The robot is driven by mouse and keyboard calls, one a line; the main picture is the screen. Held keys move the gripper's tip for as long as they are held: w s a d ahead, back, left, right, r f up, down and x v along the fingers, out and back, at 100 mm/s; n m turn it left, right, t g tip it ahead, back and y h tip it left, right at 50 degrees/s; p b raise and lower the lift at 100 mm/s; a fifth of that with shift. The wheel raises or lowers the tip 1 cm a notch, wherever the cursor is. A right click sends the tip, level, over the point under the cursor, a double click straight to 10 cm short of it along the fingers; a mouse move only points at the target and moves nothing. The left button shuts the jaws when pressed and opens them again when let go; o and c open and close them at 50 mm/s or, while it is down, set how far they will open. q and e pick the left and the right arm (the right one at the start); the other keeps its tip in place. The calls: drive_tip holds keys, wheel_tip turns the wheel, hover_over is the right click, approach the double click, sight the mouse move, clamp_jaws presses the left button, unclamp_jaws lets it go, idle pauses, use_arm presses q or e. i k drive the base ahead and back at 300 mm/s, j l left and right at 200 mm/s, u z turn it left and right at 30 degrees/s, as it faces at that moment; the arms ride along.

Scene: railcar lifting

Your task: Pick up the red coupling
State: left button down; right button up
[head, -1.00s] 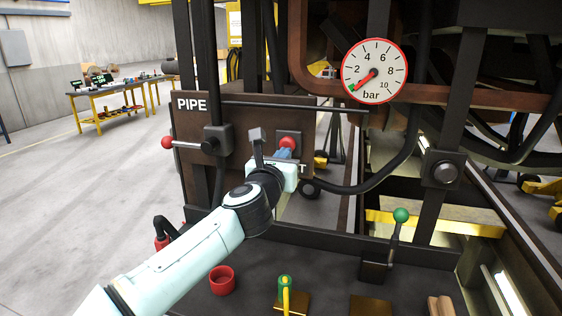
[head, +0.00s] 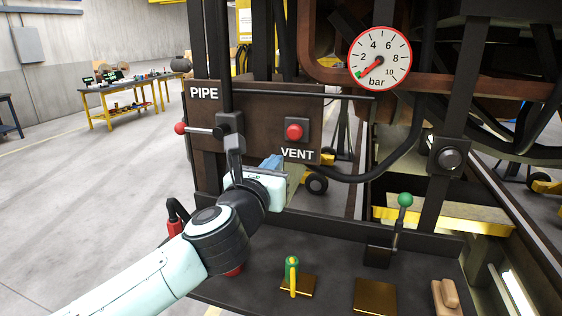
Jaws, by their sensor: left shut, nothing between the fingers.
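A red fitting with a black hose curving from its top, which looks like the red coupling (head: 174,228), stands at the left edge of the dark bench, partly behind my left arm. My left gripper (head: 273,163) is shut and empty, just below and left of the VENT label and apart from the red vent button (head: 294,132). It is up and to the right of the coupling. A red cup-shaped piece (head: 234,272) on the bench is mostly hidden by my left forearm. My right gripper is out of view.
The dark panel (head: 262,104) carries a red-knobbed PIPE lever (head: 181,128). A gauge (head: 379,58) reads near zero. Open floor lies left.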

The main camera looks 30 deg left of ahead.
sight(174, 224)
drive_tip(key=k+l, duration=0.15)
drive_tip(key=k, duration=0.35)
drive_tip(key=k+l, duration=0.2)
drive_tip(key=k, duration=0.3)
